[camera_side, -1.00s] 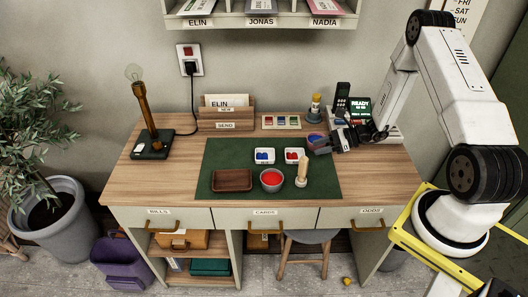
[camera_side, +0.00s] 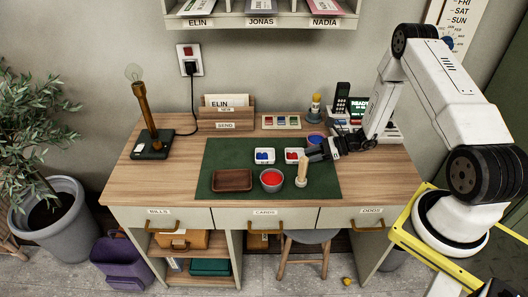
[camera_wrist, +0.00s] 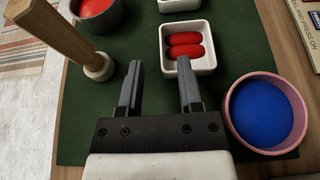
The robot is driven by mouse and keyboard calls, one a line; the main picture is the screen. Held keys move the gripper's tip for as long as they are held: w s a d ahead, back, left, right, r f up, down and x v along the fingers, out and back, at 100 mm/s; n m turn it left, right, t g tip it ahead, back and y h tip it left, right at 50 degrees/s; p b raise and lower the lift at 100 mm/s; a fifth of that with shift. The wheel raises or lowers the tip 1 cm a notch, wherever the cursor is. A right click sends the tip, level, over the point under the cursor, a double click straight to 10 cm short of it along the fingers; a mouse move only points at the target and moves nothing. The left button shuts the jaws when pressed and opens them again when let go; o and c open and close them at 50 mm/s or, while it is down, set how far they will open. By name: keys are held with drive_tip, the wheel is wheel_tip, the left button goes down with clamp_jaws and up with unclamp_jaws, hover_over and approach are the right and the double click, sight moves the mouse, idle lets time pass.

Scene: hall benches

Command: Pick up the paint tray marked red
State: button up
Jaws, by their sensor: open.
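The small white tray holding two red oval pieces (camera_side: 289,161) sits on the green mat in the side view. I take it for the tray marked red; I can read no lettering on it. It also shows in the wrist view (camera_wrist: 207,66), just ahead of my fingers. My gripper (camera_side: 311,154) is open, at the tray's right side. In the wrist view, my gripper (camera_wrist: 160,64) has nothing between its fingers; the right fingertip overlaps the tray's near edge in the picture. I cannot tell if they touch.
A similar white tray with blue pieces (camera_side: 264,157) is to the left. A bowl of red (camera_side: 271,181) and a wooden-handled stamp or brush (camera_side: 302,171) stand nearer the front. A pink-rimmed bowl of blue (camera_wrist: 297,122) is right of my gripper. A brown tray (camera_side: 232,180) lies front left.

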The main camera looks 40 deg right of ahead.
sight(295, 160)
drive_tip(key=shift+x, duration=2.55)
drive_tip(key=shift+f, duration=0.2)
clamp_jaws()
